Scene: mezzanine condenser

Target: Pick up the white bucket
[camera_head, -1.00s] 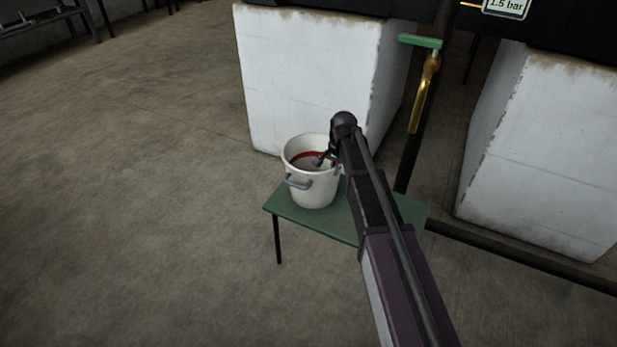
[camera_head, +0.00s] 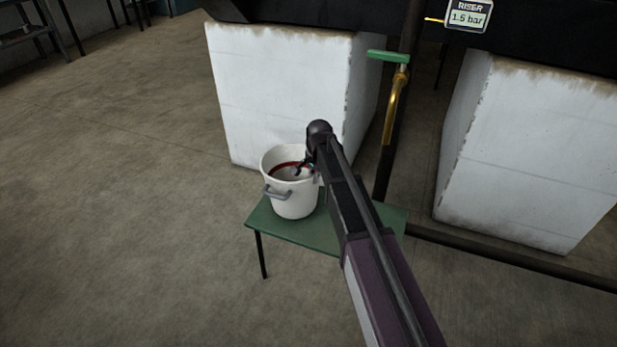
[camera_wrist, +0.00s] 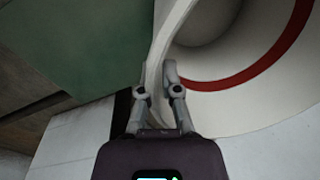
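The white bucket (camera_head: 293,200) is over the left part of a small green table (camera_head: 315,232) in the head view. It looks upright, with a grey handle on its side and a red band inside near the rim. Whether its base touches the tabletop is hard to tell. My gripper (camera_wrist: 156,82) has one finger outside and one inside the bucket wall in the wrist view, closed on the rim (camera_wrist: 160,55) between them. In the head view my arm comes from the lower right and hides the bucket's right edge.
White blocks (camera_head: 285,90) and (camera_head: 535,150) stand behind the table. A dark vertical pipe with a green-handled brass valve (camera_head: 395,100) rises close behind it. A dark pipe (camera_head: 500,255) runs along the floor at right. Floor at left is clear.

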